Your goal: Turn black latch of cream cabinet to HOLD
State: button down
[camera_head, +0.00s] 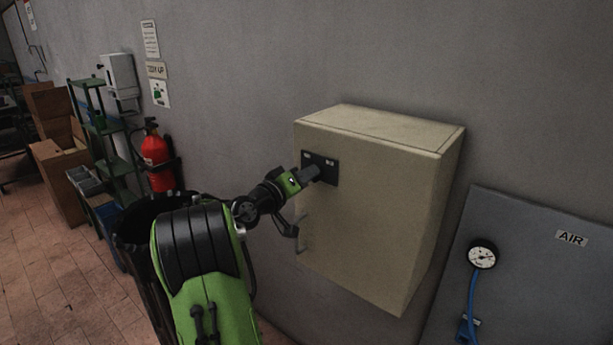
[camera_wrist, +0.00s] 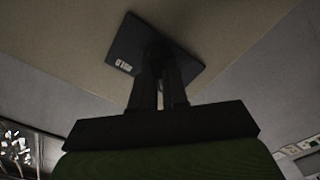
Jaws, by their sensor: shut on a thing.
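The cream cabinet (camera_head: 375,215) is mounted on the grey wall, its door facing me. A black latch plate (camera_head: 330,173) with small white labels sits at the door's upper left. My gripper (camera_head: 312,174) reaches the plate from the left and covers its middle. In the wrist view the plate (camera_wrist: 185,70) appears tilted, with one white label (camera_wrist: 124,66) legible only as a blur. The fingers of my gripper (camera_wrist: 158,75) are shut on the latch at the plate's centre. The latch itself is mostly hidden between and behind the fingers, so I cannot tell its angle.
A metal door handle (camera_head: 302,235) stands out below the plate, close to my wrist. A grey AIR panel (camera_head: 545,265) with a gauge (camera_head: 482,254) and blue hose is at right. A red extinguisher (camera_head: 156,158) and green shelf (camera_head: 100,125) stand at left.

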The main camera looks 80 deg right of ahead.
jog(key=shift+f+m+b, duration=0.1)
jog(key=shift+m+b, duration=0.3)
jog(key=shift+b, duration=0.4)
jog(key=m+b, duration=1.7)
jog(key=shift+s+a, duration=0.15)
jog(key=shift+s, duration=0.15)
jog(key=c, duration=1.1)
grip_release()
jog(key=shift+c, duration=0.2)
